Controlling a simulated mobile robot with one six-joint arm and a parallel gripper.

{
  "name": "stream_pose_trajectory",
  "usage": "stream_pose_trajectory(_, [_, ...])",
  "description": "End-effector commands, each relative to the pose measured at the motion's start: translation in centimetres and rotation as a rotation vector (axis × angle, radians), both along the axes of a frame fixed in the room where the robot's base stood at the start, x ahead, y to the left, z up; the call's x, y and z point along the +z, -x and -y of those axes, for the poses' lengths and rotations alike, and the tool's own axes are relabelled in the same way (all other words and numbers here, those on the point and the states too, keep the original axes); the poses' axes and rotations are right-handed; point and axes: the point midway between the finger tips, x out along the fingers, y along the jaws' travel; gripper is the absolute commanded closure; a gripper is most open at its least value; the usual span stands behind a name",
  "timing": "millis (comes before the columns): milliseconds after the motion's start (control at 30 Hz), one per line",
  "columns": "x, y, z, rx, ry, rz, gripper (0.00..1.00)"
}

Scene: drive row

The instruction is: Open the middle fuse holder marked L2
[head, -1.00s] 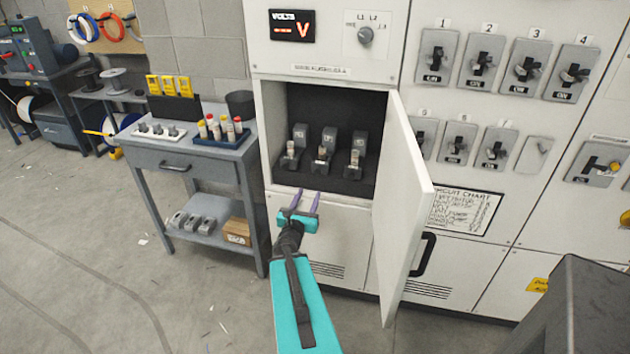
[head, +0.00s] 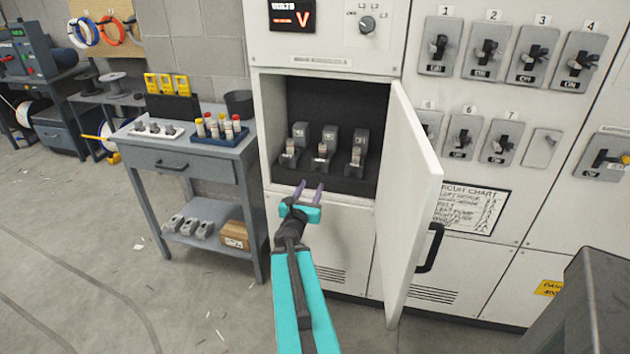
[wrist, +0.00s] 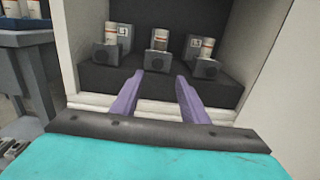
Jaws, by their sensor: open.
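Three grey fuse holders stand in a row on a dark step inside the open cabinet compartment. The middle fuse holder (head: 323,156) has a pale fuse with an orange band in it; it also shows in the wrist view (wrist: 159,54), straight ahead of my fingers. The left holder (head: 291,150) and right holder (head: 357,154) flank it.
The compartment's white door (head: 418,205) stands open on the right, close to my arm. A grey cart (head: 180,160) with a blue fuse rack (head: 218,134) and a white tray (head: 155,131) stands on the left. Switches (head: 485,55) line the panel.

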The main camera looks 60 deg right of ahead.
Motion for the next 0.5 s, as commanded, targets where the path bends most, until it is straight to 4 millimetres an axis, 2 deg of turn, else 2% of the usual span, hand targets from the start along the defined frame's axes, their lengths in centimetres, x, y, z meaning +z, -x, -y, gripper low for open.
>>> stream_pose_trajectory(500, [-0.23,-0.29,0.87,0.004,0.002,0.003,0.59])
